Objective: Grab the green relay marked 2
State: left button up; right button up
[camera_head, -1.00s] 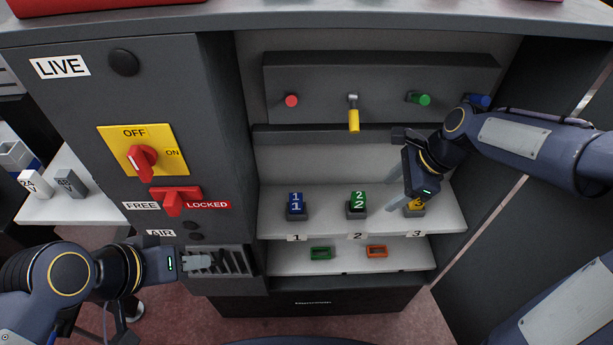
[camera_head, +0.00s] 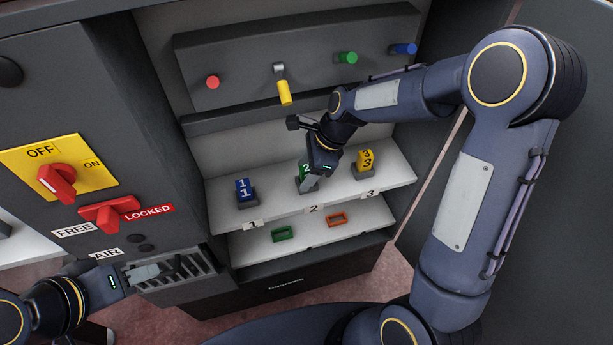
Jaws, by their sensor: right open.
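The green relay marked 2 (camera_head: 303,171) stands in its grey socket on the white shelf, behind the label 2 (camera_head: 313,209). My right gripper (camera_head: 311,181) is open, right at the relay and partly covering it. One finger shows in front of the relay's right side; I cannot tell whether the relay is between the fingers or touched. My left gripper (camera_head: 160,270) is low at the left, in front of the slotted vent by the AIR label. Its finger gap is not clear.
The blue relay 1 (camera_head: 244,190) stands to the left and the yellow relay 3 (camera_head: 365,161) close to the right. Below are a green frame (camera_head: 283,234) and an orange frame (camera_head: 337,219).

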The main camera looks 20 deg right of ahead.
jog(key=shift+c, duration=0.4)
jog(key=c, duration=1)
jog(key=shift+c, duration=0.2)
jog(key=shift+r, duration=0.15)
